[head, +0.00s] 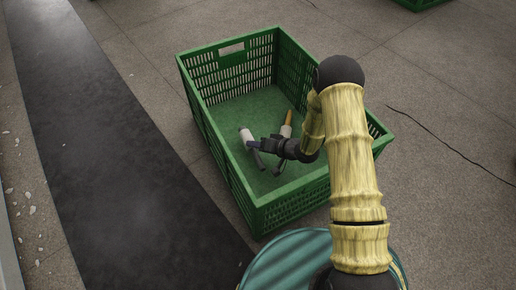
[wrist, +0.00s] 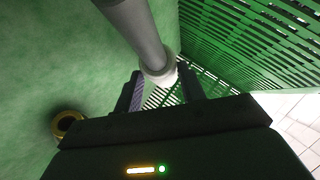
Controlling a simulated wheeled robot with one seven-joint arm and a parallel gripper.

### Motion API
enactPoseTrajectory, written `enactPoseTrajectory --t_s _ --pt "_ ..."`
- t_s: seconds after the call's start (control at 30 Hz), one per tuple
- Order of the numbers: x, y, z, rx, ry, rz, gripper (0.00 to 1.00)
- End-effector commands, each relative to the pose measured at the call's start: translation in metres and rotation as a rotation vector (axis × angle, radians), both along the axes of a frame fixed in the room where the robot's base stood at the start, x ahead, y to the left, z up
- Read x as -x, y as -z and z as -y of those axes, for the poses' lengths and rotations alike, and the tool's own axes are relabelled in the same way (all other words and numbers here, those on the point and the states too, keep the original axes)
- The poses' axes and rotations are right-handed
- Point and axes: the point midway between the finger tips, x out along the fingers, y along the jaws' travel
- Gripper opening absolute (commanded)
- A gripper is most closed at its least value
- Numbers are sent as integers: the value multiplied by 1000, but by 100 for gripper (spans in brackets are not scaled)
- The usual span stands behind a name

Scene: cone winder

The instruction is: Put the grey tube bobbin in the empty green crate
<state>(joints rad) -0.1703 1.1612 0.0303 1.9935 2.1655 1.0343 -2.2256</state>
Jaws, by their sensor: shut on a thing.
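The green crate (head: 222,165) stands on the floor in the middle of the head view. My gripper (head: 257,146) is inside it, low over its green floor. My gripper is shut on the grey tube bobbin, which has a white part (head: 246,134) and a grey tube. In the wrist view the grey tube (wrist: 140,30) slants up and left from a white band (wrist: 162,72) between the jaws (wrist: 160,88). Whether the bobbin touches the crate floor is unclear. An orange-tipped, pale bobbin (head: 288,119) shows in the crate behind my gripper, partly hidden.
A gold ring with a dark centre (wrist: 69,121) shows on the crate floor in the wrist view. The slatted crate wall (wrist: 255,45) is close on the right. Another green crate (head: 420,3) is cut off at the top. Concrete and a dark strip (head: 95,150) lie clear.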

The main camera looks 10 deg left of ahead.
Motion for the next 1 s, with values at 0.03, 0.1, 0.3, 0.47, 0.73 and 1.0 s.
enactPoseTrajectory --t_s 0.03,0.1,0.3,0.47,0.73,1.0 --pt "0 5 0 -1 0 1 16" --pt "-1 4 0 -1 0 2 16" --pt "0 3 0 -1 0 1 16" --pt "-1 7 0 -1 0 2 16" --pt "0 13 0 -1 0 1 16" --pt "0 15 0 0 0 1 60"
